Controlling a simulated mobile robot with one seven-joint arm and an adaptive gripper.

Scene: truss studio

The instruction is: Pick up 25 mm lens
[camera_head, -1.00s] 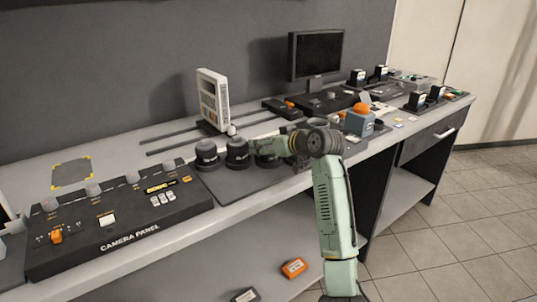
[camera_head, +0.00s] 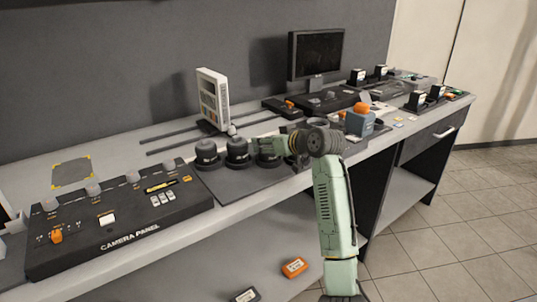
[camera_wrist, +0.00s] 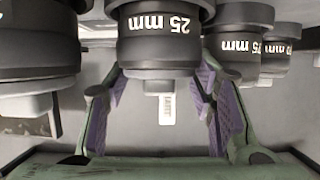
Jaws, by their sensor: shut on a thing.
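The 25 mm lens (camera_wrist: 160,35) is a dark cylinder with a white, upside-down "25 mm" label and a wider lower collar. In the wrist view it stands between the two purple-padded fingers of my gripper (camera_wrist: 163,76), which is shut on it. In the head view my gripper (camera_head: 264,145) is over the lens row on the dark mat (camera_head: 238,187). There it partly covers the lenses at the row's right end. I cannot tell whether the held lens is clear of the mat.
Other lenses stand close by: two show left of my gripper (camera_head: 207,153) (camera_head: 237,150). The camera panel (camera_head: 120,220) lies further left.

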